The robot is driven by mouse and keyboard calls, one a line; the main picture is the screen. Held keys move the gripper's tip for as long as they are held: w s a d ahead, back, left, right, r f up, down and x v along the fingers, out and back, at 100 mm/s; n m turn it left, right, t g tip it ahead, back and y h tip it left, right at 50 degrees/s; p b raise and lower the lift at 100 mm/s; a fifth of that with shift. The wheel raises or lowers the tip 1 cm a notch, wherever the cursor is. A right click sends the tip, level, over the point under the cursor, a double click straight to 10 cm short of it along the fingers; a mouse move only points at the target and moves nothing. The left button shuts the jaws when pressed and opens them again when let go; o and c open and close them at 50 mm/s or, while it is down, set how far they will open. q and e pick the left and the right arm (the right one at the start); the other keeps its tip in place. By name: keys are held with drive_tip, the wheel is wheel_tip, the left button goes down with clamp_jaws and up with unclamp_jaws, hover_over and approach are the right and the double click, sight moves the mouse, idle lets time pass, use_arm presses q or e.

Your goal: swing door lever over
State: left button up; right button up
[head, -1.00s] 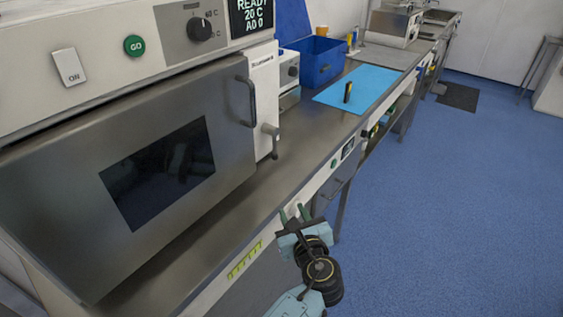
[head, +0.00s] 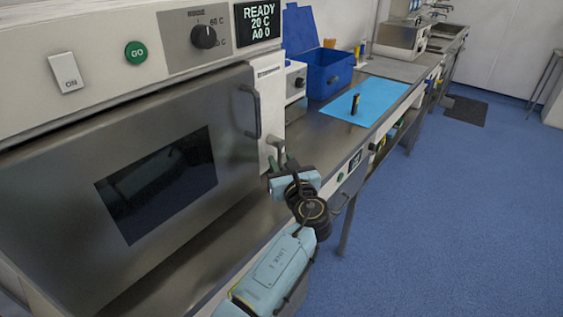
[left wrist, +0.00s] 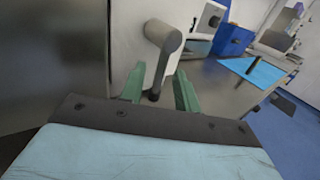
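The oven door (head: 215,120) is closed, a steel panel with a dark window and a vertical handle (head: 250,110). The door lever (head: 276,142) is a grey bar on the white panel right of the door. In the left wrist view the lever (left wrist: 162,60) hangs down from its round pivot, its lower end between the green fingertips. My left gripper (head: 280,163) is at the lever's lower end in the head view. In the left wrist view the left gripper (left wrist: 158,90) is open, with fingers either side of the lever; contact cannot be told. My right gripper is not in view.
Above the door are an ON switch (head: 66,72), a green GO button (head: 135,52), a knob (head: 204,37) and a display (head: 257,22). Further along the counter are a blue box (head: 328,75) and a blue mat (head: 368,98) with a black-and-yellow item (head: 355,104). Blue floor (head: 440,210) is clear at right.

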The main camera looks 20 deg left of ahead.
use_arm(q)
drive_tip(key=shift+w+a, duration=0.3)
drive_tip(key=shift+w, duration=0.15)
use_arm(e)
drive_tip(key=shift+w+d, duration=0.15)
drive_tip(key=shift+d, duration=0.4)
use_arm(q)
clamp_jaws()
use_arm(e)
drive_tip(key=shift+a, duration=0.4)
